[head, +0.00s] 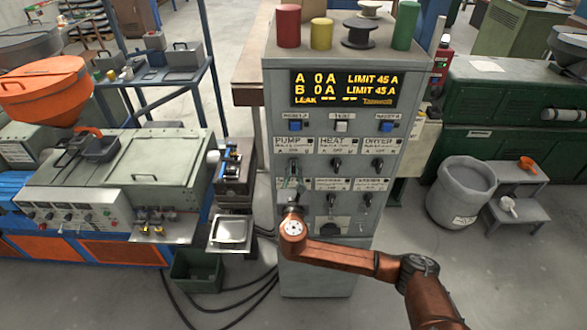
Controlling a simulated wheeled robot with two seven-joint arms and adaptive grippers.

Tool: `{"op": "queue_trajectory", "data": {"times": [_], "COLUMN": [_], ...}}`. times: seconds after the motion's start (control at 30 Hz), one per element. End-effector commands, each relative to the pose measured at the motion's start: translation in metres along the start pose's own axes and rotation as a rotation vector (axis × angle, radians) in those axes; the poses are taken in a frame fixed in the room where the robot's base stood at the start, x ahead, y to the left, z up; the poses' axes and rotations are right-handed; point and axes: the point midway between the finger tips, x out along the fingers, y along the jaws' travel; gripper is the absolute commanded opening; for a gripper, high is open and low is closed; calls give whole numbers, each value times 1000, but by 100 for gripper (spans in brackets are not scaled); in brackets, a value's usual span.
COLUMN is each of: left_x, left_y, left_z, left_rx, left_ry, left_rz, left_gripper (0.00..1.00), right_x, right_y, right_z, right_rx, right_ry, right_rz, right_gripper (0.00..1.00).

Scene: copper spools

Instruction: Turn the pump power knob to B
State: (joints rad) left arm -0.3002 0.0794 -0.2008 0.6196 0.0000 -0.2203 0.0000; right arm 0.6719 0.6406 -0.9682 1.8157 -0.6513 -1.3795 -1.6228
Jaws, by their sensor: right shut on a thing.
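The grey control cabinet (320,270) stands in the middle of the head view, with a row of selector knobs under labels. The PUMP label (288,141) is at the left of the row. The pump knob below it is mostly hidden behind my right gripper (294,174), so its pointer cannot be read. My right gripper reaches up from below and is shut on the pump knob. The HEAT knob (336,163) and DRYER knob (377,164) show to its right. The yellow display (345,89) reads A 0 A and B 0 A, each with LIMIT 45 A. My left gripper is out of view.
A lower row of knobs (366,199) lies close to the right of my gripper. Red (288,26), yellow (321,34) and green (406,25) cylinders and a dark spool (359,32) stand on the cabinet. A machine (110,185) is at left; a grey bin (462,190) stands at right.

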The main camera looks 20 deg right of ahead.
Motion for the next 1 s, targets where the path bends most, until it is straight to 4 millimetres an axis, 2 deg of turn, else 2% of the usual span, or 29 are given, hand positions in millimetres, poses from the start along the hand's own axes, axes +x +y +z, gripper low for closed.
{"op": "queue_trajectory", "data": {"times": [0.27,0.47,1.0], "left_x": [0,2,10], "left_y": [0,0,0], "left_z": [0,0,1], "left_rx": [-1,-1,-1], "left_ry": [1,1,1], "left_rz": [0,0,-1], "left_gripper": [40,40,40], "right_x": [0,0,0], "right_y": [0,0,-2], "right_z": [0,-2,-3], "right_rx": [18,102,540], "right_ry": [0,3,3], "right_rz": [0,0,0], "right_gripper": [0,0,0]}}
